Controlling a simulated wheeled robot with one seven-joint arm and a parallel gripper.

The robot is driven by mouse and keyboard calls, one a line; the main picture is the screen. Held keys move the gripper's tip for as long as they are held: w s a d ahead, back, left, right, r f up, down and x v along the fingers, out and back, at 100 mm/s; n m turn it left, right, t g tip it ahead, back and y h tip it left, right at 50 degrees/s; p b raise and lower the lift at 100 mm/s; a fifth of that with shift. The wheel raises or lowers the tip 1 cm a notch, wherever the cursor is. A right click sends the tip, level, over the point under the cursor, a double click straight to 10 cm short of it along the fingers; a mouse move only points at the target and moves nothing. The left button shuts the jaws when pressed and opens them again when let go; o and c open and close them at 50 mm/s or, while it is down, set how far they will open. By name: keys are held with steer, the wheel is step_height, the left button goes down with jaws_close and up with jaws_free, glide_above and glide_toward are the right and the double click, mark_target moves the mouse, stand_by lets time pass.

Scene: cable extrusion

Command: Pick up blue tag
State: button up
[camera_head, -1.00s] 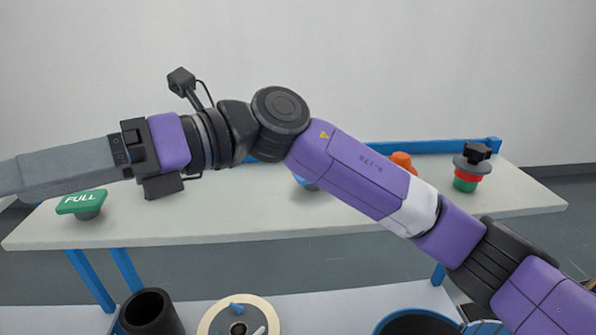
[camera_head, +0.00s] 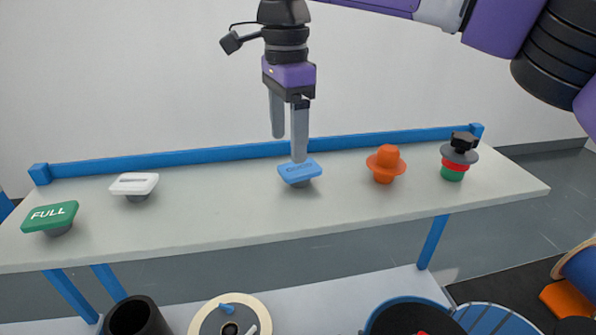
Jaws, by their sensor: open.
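The blue tag (camera_head: 300,174) is a small flat plate with faint lettering, on a dark round base. It stands on the light table (camera_head: 225,215) near the middle. My gripper (camera_head: 287,148) points straight down at it from above, with its two long grey fingers apart and nothing between them. The tip of the nearer finger overlaps the back edge of the blue tag in the picture. I cannot tell whether it touches the tag or is above or behind it.
On the table, a green FULL tag (camera_head: 50,217) and a white tag (camera_head: 134,185) stand to the left. An orange knob-like piece (camera_head: 385,164) and a stacked black, red and green piece (camera_head: 458,158) stand to the right. A blue rail (camera_head: 180,158) runs along the back edge.

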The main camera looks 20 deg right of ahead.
mark_target(287, 171)
steer(key=shift+a+f+p, duration=0.1)
steer(key=shift+f+p, duration=0.95)
steer(key=shift+f, duration=2.9)
steer(key=c, duration=1.4)
steer(key=shift+c, duration=0.2)
